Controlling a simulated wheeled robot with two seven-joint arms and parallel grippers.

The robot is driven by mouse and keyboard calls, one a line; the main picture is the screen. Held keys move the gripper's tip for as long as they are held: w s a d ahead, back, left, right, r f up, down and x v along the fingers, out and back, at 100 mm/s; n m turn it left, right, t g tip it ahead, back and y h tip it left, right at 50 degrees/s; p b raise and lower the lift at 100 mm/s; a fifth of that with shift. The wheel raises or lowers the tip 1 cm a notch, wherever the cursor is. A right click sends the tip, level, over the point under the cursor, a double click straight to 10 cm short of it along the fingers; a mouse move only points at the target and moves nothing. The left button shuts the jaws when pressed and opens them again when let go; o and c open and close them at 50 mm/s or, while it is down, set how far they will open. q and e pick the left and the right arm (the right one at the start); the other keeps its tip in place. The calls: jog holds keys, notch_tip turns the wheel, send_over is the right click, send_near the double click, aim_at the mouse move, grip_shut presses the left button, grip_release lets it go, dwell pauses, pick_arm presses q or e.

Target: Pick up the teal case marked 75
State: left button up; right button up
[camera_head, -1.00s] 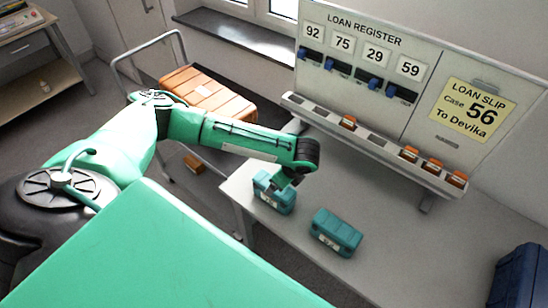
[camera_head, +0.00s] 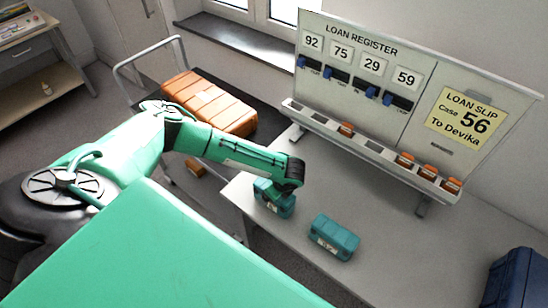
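Two teal cases stand on the light grey table. The nearer-left case (camera_head: 275,203) is directly under my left gripper (camera_head: 281,188), which hides part of its top. The other teal case (camera_head: 334,238) stands to the right and closer to the front edge, with nothing over it. Each has a small pale label on its front, too small to read, so I cannot tell which is 75. My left gripper points down at the first case; its fingers are hidden or too dark to show whether they are open or shut. My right gripper is not in view.
A loan register board (camera_head: 400,110) stands at the back, with a slotted rack (camera_head: 370,149) holding several orange items below it. A dark blue case (camera_head: 516,279) is at the right. An orange case (camera_head: 210,103) lies on a cart at the left. The table's middle right is clear.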

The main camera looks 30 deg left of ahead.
pick_arm(q)
jog(key=shift+f, duration=0.25)
dwell(0.3)
jog(key=c, duration=1.4)
jog(key=shift+w+r, duration=0.1)
jog(key=shift+r, duration=0.05)
